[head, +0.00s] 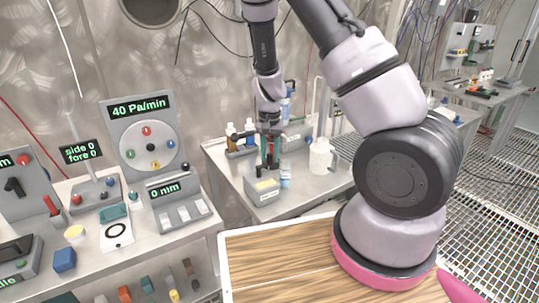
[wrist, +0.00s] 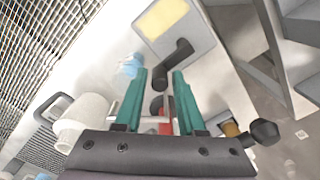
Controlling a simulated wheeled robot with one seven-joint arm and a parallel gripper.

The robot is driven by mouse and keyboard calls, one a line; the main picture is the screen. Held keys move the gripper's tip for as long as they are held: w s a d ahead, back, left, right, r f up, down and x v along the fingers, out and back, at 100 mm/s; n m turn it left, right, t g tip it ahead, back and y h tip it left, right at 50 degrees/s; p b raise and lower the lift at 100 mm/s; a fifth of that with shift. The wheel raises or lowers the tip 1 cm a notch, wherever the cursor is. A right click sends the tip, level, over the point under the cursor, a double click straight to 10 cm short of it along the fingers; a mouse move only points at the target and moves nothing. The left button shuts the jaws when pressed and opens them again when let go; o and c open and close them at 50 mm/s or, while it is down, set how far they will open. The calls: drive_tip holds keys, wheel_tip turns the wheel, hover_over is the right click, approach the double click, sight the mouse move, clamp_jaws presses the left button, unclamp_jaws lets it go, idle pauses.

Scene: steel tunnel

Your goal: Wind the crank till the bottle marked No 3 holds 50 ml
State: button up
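My gripper (wrist: 159,76) has teal fingers, spread apart, and hangs over the bench; it also shows in the head view (head: 270,153). A black bent arm, seemingly the crank (wrist: 179,54), sticks out from a grey box (wrist: 196,40) with a pale yellow panel. Its end lies near the fingertips; I cannot tell if they touch. The box also shows in the head view (head: 262,190). A small clear bottle with blue (wrist: 130,66) stands beside the box, also in the head view (head: 286,178). No bottle number or fill level is readable.
Several amber and white bottles (head: 240,136) stand in a rack behind. A white jug (head: 320,157) stands to the right on the same bench (head: 230,175). A panel reading 40 Pa/min (head: 140,130) is on the left bench. A wooden surface (head: 280,270) lies in front.

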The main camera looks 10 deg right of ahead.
drive_tip(key=shift+o, duration=0.3)
wheel_tip(320, 180, up, 11)
idle(0.5)
drive_tip(key=shift+f, duration=0.1)
drive_tip(key=s+d+r+t+y, duration=0.15)
drive_tip(key=s+r, duration=0.25)
drive_tip(key=r, duration=0.4)
drive_tip(key=s+d+r+t+y, duration=0.1)
drive_tip(key=s+r+y, duration=0.15)
drive_tip(key=r, duration=0.65)
drive_tip(key=s+d+r+t+h, duration=0.1)
drive_tip(key=s+r+t, duration=0.1)
drive_tip(key=s+r, duration=0.3)
drive_tip(key=s+d+r+n+t+h, duration=0.1)
drive_tip(key=s+d+r+t, duration=0.1)
drive_tip(key=s+r, duration=0.3)
drive_tip(key=s, duration=0.4)
drive_tip(key=shift+s+t, duration=0.15)
drive_tip(key=shift+t, duration=0.2)
